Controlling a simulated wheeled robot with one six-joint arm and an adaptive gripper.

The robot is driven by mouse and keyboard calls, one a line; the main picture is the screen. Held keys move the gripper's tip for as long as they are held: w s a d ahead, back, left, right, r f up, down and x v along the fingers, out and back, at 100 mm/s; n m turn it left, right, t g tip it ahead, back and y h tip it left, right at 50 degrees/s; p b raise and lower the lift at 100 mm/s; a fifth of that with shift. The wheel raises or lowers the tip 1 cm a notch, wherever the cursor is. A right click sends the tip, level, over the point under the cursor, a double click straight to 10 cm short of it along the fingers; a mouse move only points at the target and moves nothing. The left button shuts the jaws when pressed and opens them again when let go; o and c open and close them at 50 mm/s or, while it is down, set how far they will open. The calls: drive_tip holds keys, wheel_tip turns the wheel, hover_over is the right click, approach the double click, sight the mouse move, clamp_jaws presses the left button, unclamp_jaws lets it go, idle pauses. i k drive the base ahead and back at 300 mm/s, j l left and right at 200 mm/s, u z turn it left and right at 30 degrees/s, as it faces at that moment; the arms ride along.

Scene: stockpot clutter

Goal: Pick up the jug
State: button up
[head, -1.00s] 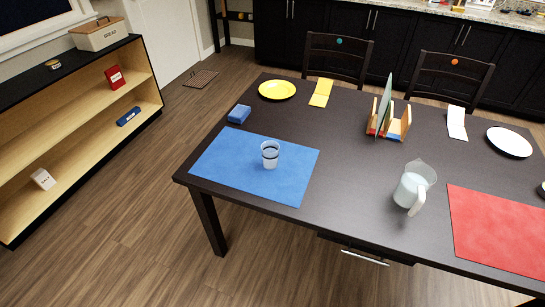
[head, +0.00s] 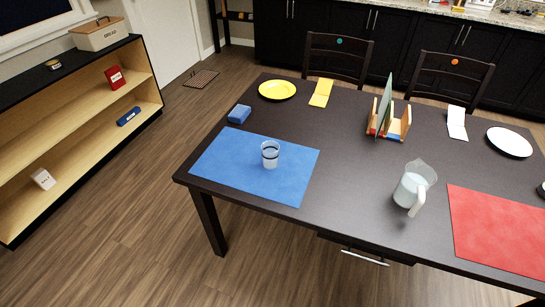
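The jug (head: 413,187) is clear with whitish contents and a pale handle facing the front. It stands upright on the dark table (head: 345,205), right of the middle and near the front edge, just left of the red mat. Nothing touches it. My gripper is not in view.
A glass (head: 270,154) stands on the blue mat (head: 230,170). The red mat (head: 500,232) lies right of the jug. A wooden rack (head: 396,125) stands behind it. Chairs (head: 337,58) stand behind the table.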

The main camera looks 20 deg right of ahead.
sight(417, 178)
drive_tip(key=k+l+z, duration=0.1)
drive_tip(key=z, duration=0.3)
drive_tip(key=k+l+z, duration=0.1)
drive_tip(key=z, duration=0.25)
drive_tip(key=k+l+z, duration=0.1)
drive_tip(key=z, duration=0.3)
